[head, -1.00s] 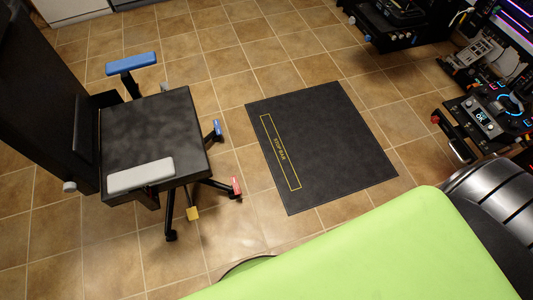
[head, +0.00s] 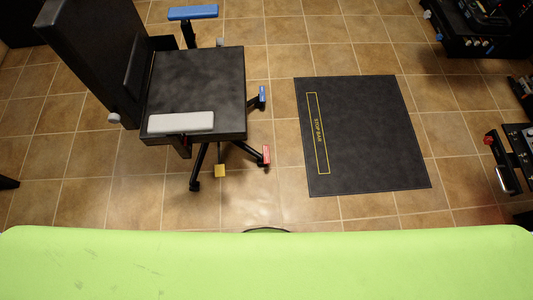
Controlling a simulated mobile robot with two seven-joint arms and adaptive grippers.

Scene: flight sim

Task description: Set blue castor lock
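A black office chair (head: 195,85) stands on the tiled floor left of centre, with a blue armrest (head: 193,12) at the far side and a grey armrest (head: 181,123) at the near side. A blue castor lock (head: 262,93) sits at the end of a chair leg, right of the seat. A red castor lock (head: 266,154) and a yellow one (head: 220,171) are on the nearer legs. Whether the blue lock is set cannot be told at this size. Neither of my grippers is in view.
A black floor mat (head: 370,135) with a yellow "STOP BAR" outline lies right of the chair. Black equipment with knobs (head: 480,28) stands at the upper right, and a panel (head: 518,150) at the right edge. A strip of tiles between chair and mat is clear.

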